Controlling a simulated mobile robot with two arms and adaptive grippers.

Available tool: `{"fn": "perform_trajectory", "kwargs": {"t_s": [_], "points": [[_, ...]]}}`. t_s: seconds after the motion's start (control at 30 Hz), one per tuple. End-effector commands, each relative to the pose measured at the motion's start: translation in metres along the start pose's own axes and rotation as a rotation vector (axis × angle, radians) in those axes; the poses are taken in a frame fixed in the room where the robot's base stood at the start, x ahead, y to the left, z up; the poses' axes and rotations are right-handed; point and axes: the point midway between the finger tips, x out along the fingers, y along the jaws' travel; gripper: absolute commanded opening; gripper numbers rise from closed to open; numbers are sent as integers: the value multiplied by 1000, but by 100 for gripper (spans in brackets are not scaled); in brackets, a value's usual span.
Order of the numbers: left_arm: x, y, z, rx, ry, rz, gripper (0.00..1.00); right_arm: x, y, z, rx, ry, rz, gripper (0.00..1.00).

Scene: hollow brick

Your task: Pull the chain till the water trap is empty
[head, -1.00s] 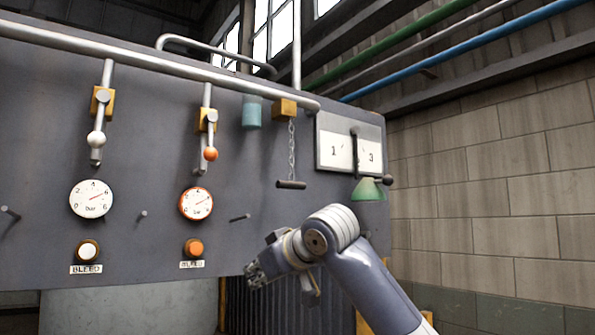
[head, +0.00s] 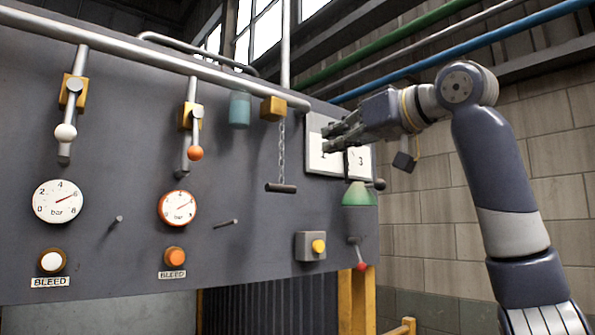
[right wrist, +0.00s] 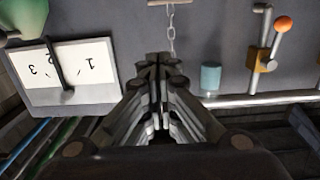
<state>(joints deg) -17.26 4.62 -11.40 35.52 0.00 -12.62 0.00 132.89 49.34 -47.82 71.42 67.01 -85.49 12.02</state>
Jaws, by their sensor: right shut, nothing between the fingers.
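The chain (head: 281,142) hangs from a yellow block (head: 273,108) on the pipe and ends in a dark crossbar handle (head: 281,188). A teal cylinder (head: 240,110), perhaps the water trap, hangs left of it; its fill level cannot be told. My right gripper (head: 328,141) is shut and empty, right of the chain and in front of the numbered plate. In the right wrist view the chain (right wrist: 171,38) shows upside down beyond the shut fingers (right wrist: 160,62), with the teal cylinder (right wrist: 210,78) beside them. My left gripper is not in view.
The numbered plate (head: 318,160), a green cone (head: 358,194) and a box with a yellow button (head: 318,246) are right of the handle. Two levers, gauges and bleed buttons fill the panel's left. A peg (head: 226,222) sticks out left below the handle.

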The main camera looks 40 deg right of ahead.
Motion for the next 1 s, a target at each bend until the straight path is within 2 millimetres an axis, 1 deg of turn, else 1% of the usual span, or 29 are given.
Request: {"fn": "perform_trajectory", "kwargs": {"t_s": [0.13, 0.23, 0.6, 0.63, 0.73, 0.9, 1.0], "points": [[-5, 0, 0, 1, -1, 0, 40, 10, 0, -1, -1, -3, 1, 0], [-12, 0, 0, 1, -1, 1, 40, 24, 0, -2, 0, -4, 1, 0], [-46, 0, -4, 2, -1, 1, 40, 104, 0, -3, 0, -5, 1, 0], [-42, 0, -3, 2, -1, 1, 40, 103, 2, 5, -1, -3, 3, 0], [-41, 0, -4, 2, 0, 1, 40, 105, 1, 20, -3, -2, 3, 0], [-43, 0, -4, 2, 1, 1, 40, 108, 1, 34, -2, 0, 1, 0], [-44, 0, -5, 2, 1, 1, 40, 110, 0, 38, 0, 0, 1, 0]]}}
